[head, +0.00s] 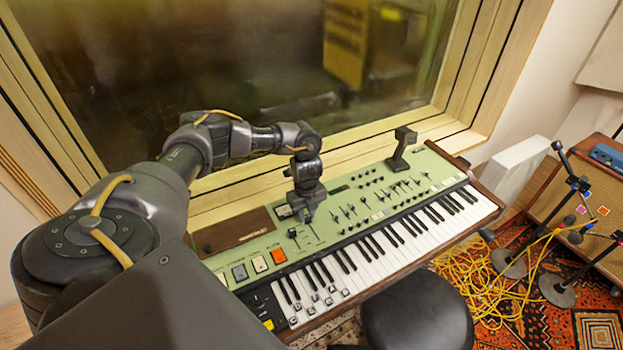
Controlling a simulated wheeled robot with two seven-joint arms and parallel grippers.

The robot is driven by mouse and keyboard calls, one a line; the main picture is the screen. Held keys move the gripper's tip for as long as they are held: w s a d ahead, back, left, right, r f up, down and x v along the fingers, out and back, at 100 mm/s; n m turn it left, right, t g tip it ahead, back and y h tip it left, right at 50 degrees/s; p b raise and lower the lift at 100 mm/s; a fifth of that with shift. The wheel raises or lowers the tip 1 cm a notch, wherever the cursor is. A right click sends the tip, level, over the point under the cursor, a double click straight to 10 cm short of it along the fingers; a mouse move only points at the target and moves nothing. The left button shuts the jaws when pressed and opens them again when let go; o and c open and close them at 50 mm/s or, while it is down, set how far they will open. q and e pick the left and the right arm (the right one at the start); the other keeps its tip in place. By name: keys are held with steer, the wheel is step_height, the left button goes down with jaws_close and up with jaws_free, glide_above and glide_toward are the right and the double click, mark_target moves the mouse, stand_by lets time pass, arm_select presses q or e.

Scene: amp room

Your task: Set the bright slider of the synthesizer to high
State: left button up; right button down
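The synthesizer (338,215) has a pale green panel, dark wooden ends and a long keyboard. It stands below the window. Several small black sliders and knobs sit on its panel; one slider group (350,212) is right of my gripper. The labels are too small to read, so I cannot tell which slider is the bright one or how it is set. My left gripper (306,214) points down over the left-middle of the panel, close to two slider slots. Its fingertips are small and dark, and whether they touch a slider is unclear.
A black round stool (417,313) is in front of the keys. Yellow cables (478,287), microphone stands (558,288) and an amplifier (590,190) are at right. The window ledge runs close behind the synthesizer.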

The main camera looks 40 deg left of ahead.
mark_target(306, 216)
arm_select(q)
steer(key=o, duration=0.4)
steer(key=shift+a, duration=0.2)
steer(key=shift+d, duration=0.15)
steer(key=shift+w+r, duration=0.1)
steer(key=shift+r, duration=0.15)
step_height(306, 216, up, 10)
steer(key=shift+r, duration=0.15)
stand_by(0.3)
